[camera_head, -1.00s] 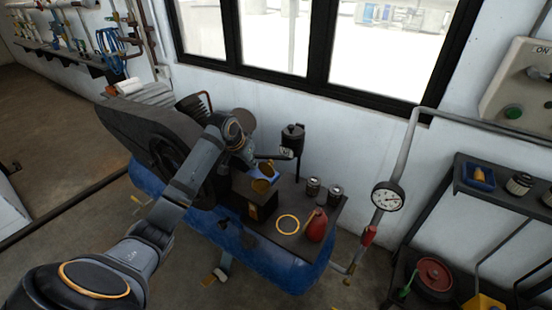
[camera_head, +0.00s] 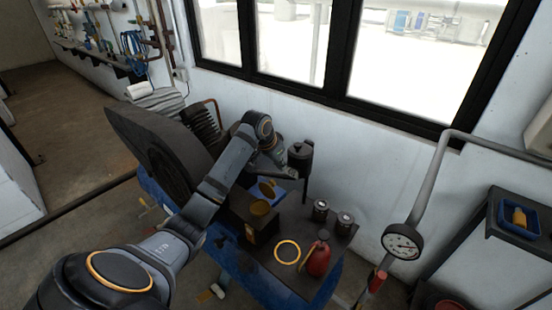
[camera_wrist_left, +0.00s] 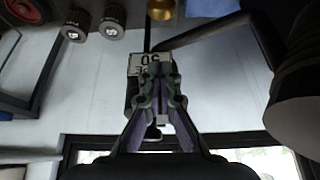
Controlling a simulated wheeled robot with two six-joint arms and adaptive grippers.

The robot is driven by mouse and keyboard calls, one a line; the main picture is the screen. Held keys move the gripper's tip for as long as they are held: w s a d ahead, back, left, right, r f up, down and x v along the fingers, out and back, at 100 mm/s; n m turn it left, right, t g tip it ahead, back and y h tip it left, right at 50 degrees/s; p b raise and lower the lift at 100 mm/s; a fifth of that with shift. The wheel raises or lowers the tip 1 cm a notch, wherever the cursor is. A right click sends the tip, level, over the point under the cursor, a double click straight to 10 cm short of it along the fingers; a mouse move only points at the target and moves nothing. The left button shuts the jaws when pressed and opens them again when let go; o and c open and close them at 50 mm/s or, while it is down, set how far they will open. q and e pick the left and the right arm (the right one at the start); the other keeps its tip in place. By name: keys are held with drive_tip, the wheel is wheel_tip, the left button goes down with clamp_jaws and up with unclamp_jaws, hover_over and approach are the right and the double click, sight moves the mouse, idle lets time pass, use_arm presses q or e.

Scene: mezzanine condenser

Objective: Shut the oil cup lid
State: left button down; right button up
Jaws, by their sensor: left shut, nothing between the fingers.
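The brass oil cup (camera_head: 260,208) stands on a dark box on the compressor-like machine. Its round brass lid (camera_head: 267,188) appears raised, behind the cup's mouth. A brass piece, probably part of the cup, shows at the top edge of the left wrist view (camera_wrist_left: 161,9). My left gripper (camera_head: 291,173) is shut and empty, behind and to the right of the lid, apart from it. In the left wrist view my left gripper (camera_wrist_left: 158,80) points at a black canister (camera_wrist_left: 134,92) with a white label; I cannot tell whether they touch. My right gripper is out of view.
The black canister (camera_head: 300,157) hangs by the wall beside my gripper. Two small cans (camera_head: 333,217), a yellow ring (camera_head: 287,252) and a red oil can (camera_head: 319,260) stand on the dark top to the right. A pressure gauge (camera_head: 402,242) and pipe are further right.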

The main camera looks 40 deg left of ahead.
sight(270, 188)
use_arm(q)
drive_tip(key=s+f, duration=0.1)
drive_tip(key=s+f+p, duration=0.1)
drive_tip(key=f, duration=0.1)
drive_tip(key=shift+s+a+f, duration=0.1)
drive_tip(key=shift+s, duration=0.25)
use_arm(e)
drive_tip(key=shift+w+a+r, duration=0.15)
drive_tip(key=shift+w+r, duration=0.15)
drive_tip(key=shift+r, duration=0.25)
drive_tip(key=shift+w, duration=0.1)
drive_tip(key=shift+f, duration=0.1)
